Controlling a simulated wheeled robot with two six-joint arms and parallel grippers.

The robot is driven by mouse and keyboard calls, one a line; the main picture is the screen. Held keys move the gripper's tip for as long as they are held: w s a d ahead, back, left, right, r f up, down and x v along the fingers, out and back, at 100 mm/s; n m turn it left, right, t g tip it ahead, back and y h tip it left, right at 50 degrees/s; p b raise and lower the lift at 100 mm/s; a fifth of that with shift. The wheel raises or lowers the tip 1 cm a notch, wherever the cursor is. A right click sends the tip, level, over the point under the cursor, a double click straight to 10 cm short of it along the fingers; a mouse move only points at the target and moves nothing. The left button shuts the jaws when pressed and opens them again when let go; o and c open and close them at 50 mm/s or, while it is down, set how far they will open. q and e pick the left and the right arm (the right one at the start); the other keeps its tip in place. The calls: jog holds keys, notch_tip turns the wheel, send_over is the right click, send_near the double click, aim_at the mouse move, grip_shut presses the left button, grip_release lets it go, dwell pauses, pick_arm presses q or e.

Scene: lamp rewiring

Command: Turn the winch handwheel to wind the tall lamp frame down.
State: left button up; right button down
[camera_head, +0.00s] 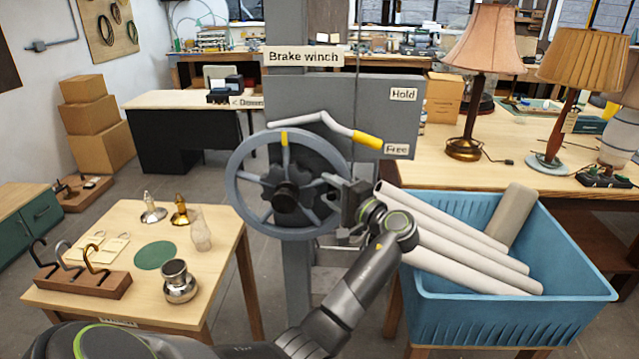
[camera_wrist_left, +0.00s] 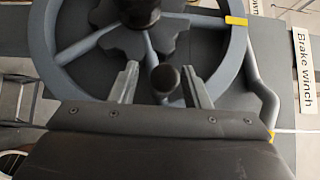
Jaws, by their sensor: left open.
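The grey winch handwheel (camera_head: 237,192) stands upright in front of a grey post, with a dark hub and a yellow mark at the top of its rim. It fills the top of the left wrist view (camera_wrist_left: 62,52). My left gripper (camera_head: 333,187) is at the right side of the wheel. In the wrist view its two fingers (camera_wrist_left: 160,84) are apart, with a round black knob (camera_wrist_left: 165,79) between them; I cannot tell whether they touch it. The brake lever's yellow grip (camera_head: 367,139) is beside the "Free" label (camera_head: 396,149). The tall lamp frame cannot be made out. My right gripper is not in view.
A blue crate (camera_head: 510,305) with pale tubes stands close to the right of my left arm. A small wooden table (camera_head: 215,285) with hooks and lamp parts is at the left. Lamps stand on the bench (camera_head: 440,180) at the right.

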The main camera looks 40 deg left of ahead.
pick_arm(q)
jog(key=shift+a, duration=0.1)
jog(key=shift+r, duration=0.1)
jog(key=shift+d, duration=0.2)
jog(key=shift+c, duration=0.6)
grip_shut()
jog(key=shift+a+r, duration=0.1)
jog(key=shift+r, duration=0.1)
